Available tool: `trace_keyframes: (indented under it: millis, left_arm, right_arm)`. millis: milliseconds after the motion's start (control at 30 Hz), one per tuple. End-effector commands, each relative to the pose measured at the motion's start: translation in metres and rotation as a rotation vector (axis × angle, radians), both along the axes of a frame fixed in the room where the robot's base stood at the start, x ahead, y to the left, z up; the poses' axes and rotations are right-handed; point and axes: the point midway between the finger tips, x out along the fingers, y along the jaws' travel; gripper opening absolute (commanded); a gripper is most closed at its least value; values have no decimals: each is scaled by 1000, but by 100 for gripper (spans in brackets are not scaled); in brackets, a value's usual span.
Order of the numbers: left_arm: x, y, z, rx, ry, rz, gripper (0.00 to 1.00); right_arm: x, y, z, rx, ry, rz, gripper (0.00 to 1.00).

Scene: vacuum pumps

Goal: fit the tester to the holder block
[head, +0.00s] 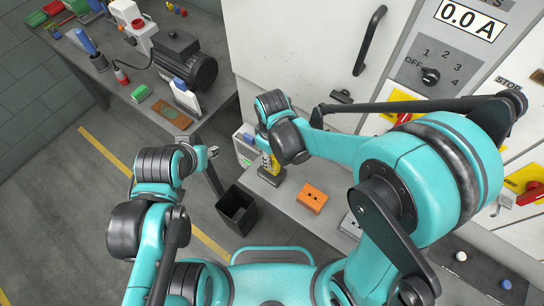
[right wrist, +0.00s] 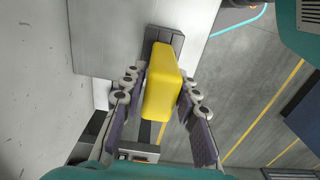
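The yellow tester (right wrist: 164,82) is between the fingers of my right gripper (right wrist: 163,85), which touch or nearly touch both its sides; the gripper looks shut on it.
An orange block with holes (head: 312,197) lies on the grey bench (head: 288,205) to the right. A black bin (head: 237,209) stands on the floor beside the bench. A white cabinet (head: 300,45) rises behind. A second bench at upper left carries a motor pump (head: 185,60).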

Motion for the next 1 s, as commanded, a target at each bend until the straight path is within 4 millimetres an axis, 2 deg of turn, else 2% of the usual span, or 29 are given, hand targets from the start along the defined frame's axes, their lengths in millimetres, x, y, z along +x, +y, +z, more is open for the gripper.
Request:
trace_keyframes:
  millis: [333,467,567,800,1000]
  left_arm:
    - [0,0,0,0,0,0,40]
    - [0,0,0,0,0,0,40]
    - [0,0,0,0,0,0,40]
    - [0,0,0,0,0,0,40]
    - [0,0,0,0,0,0,40]
  right_arm:
    - [0,0,1,0,0,0,49]
    - [0,0,9,0,0,0,49]
    - [0,0,26,0,0,0,49]
    - [0,0,78,0,0,0,49]
    - [0,0,109,0,0,0,49]
